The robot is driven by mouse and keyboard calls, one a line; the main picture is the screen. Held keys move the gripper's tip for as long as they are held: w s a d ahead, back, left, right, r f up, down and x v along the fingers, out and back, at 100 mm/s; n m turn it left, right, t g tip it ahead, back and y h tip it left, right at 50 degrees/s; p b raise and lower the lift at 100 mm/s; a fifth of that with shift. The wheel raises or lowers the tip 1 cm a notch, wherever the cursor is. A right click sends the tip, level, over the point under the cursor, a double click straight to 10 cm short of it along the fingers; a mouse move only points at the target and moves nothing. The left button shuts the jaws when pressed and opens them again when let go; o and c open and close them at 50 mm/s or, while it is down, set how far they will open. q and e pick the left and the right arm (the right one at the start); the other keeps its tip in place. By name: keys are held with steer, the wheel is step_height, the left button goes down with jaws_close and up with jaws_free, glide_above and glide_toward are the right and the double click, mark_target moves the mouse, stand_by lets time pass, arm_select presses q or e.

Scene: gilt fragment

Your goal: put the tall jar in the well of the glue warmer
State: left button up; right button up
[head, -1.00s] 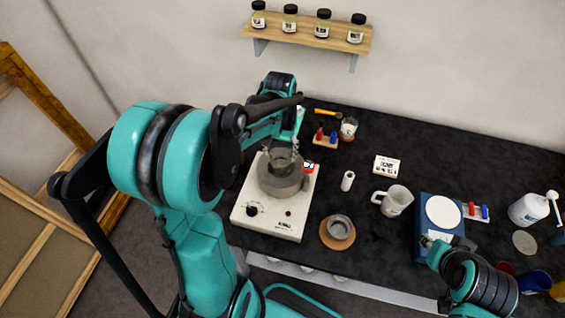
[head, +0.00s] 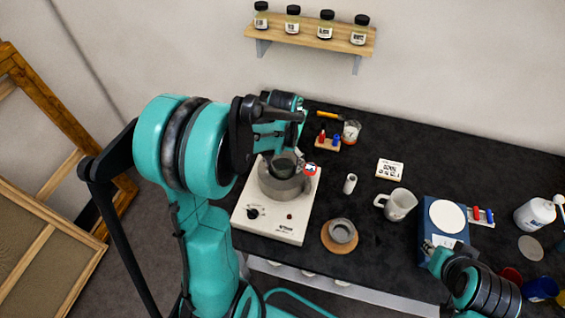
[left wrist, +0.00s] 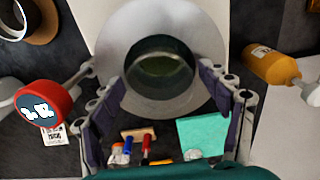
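The glue warmer (head: 270,226) is a white box with a knob and a round grey well (head: 284,190) on top. The well also shows as a broad pale ring in the left wrist view (left wrist: 112,45). The tall jar (head: 284,166) is dark and open-topped; it is upright at the well opening, its lower part hidden by the rim. My left gripper (left wrist: 162,82) has one finger against each side of the jar (left wrist: 160,72) and appears shut on it. I cannot tell whether the jar touches the well floor. My right gripper (head: 432,252) is by the blue scale; its fingers are unclear.
A grey pot on a round wooden coaster (head: 340,245), a white cylinder (head: 350,184), a mug (head: 398,205) and a blue scale (head: 432,235) stand to the right. A wall shelf (head: 310,36) holds several jars.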

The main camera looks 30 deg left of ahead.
arm_select(q)
steer(key=shift+r, duration=0.1)
steer(key=shift+r, duration=0.2)
step_height(320, 180, up, 11)
steer(key=p, duration=0.3)
steer(key=s+d+r+m+t, duration=0.2)
steer(key=s+d+r+t, duration=0.1)
steer(key=s+d+t, duration=0.4)
steer(key=s+d, duration=0.3)
steer(key=s, duration=0.1)
steer(key=shift+d+r+m, duration=0.15)
steer(key=shift+d+m, duration=0.15)
step_height(320, 180, down, 12)
steer(key=b, duration=1.2)
